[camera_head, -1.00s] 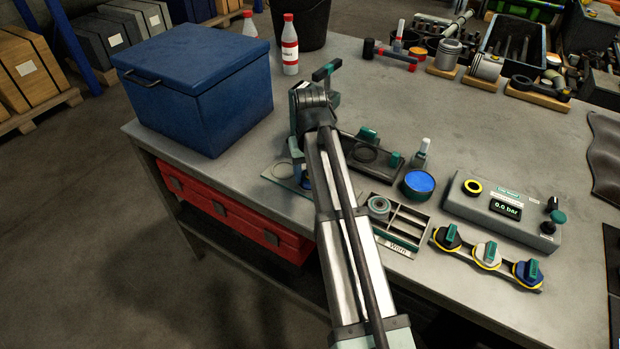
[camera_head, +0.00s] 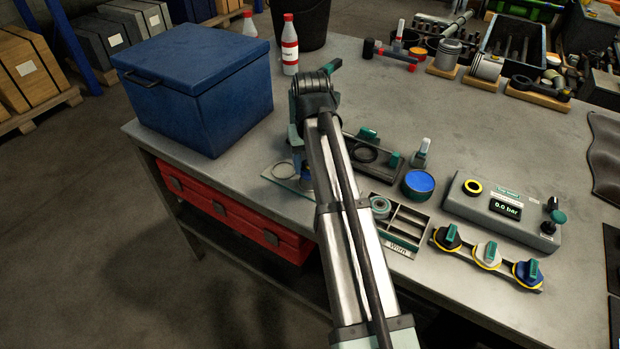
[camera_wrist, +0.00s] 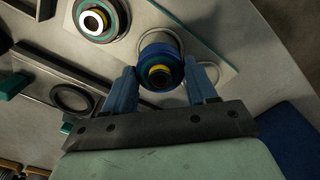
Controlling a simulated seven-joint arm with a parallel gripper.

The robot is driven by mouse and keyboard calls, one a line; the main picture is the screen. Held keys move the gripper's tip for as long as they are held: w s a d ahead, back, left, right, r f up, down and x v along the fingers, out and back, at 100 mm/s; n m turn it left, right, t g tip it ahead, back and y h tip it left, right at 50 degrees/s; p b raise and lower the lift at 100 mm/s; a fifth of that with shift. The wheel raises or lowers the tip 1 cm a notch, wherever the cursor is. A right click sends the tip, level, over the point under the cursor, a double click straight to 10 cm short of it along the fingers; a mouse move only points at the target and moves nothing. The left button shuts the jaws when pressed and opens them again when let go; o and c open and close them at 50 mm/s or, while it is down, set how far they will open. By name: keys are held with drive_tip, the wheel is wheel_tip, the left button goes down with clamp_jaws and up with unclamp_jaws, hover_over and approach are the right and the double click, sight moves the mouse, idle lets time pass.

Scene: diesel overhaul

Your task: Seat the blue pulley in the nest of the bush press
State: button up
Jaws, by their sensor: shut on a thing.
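The blue pulley (camera_wrist: 161,68), with a yellow ring and dark centre, is between the two fingers of my gripper (camera_wrist: 162,82) in the wrist view. My gripper is shut on it, over a pale teal-edged plate (camera_wrist: 218,45) with ring outlines. I cannot tell the gap below the pulley. In the head view my arm covers most of the gripper, and a bit of blue shows beside the plate (camera_head: 272,178). A dark fixture with a round ring seat (camera_head: 364,154) and teal knobs, seemingly the bush press, stands to the right. Its seat (camera_wrist: 72,97) looks empty.
A compartment tray (camera_head: 398,243) holding a ringed part (camera_head: 380,205) lies right of my arm. A blue-topped round container (camera_head: 419,184) and a pressure box (camera_head: 480,212) stand further right. A large blue box (camera_head: 195,95) is at the left.

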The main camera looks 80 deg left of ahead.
drive_tip(key=shift+r, duration=0.5)
drive_tip(key=w+a+r, duration=0.2)
drive_tip(key=w, duration=0.6)
drive_tip(key=w+a+r, duration=0.3)
drive_tip(key=w, duration=0.6)
drive_tip(key=shift+f, duration=2.9)
drive_tip(key=shift+f, duration=0.9)
